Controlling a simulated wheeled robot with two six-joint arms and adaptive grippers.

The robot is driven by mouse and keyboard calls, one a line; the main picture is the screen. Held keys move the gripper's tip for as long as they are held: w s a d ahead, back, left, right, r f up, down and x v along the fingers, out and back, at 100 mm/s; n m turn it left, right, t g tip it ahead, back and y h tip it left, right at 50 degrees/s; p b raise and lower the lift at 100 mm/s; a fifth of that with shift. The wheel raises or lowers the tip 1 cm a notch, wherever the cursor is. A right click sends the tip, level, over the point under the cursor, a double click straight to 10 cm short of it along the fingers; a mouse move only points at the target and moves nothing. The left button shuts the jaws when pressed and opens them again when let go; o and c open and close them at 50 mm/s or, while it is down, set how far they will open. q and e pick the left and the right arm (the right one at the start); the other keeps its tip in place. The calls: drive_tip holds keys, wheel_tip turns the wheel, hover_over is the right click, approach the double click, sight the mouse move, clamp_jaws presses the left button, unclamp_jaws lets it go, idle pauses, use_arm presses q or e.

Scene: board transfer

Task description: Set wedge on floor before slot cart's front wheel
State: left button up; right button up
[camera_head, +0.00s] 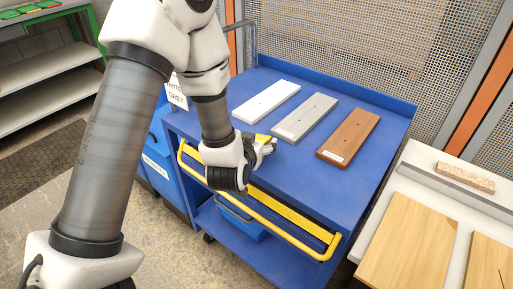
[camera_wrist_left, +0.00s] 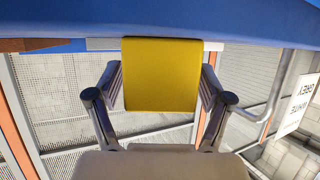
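My left gripper (camera_head: 262,146) is above the near left part of the blue cart's top (camera_head: 300,185). It is shut on a yellow block, the wedge (camera_wrist_left: 160,75), with a finger on each side in the left wrist view. In the head view only a small part of the wedge (camera_head: 262,138) shows past the gripper. A dark caster (camera_head: 208,238) shows low under the blue cart. I cannot tell for sure which cart is the slot cart. My right gripper is not in view.
A white board (camera_head: 267,101), a grey board (camera_head: 304,117) and a brown board (camera_head: 348,137) lie on the cart top. A yellow handle bar (camera_head: 265,217) runs along its near side. A light bench with wooden boards (camera_head: 408,243) stands at right. Bare floor (camera_head: 170,240) shows at lower left.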

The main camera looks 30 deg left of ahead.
use_arm(q)
drive_tip(key=c, duration=1.2)
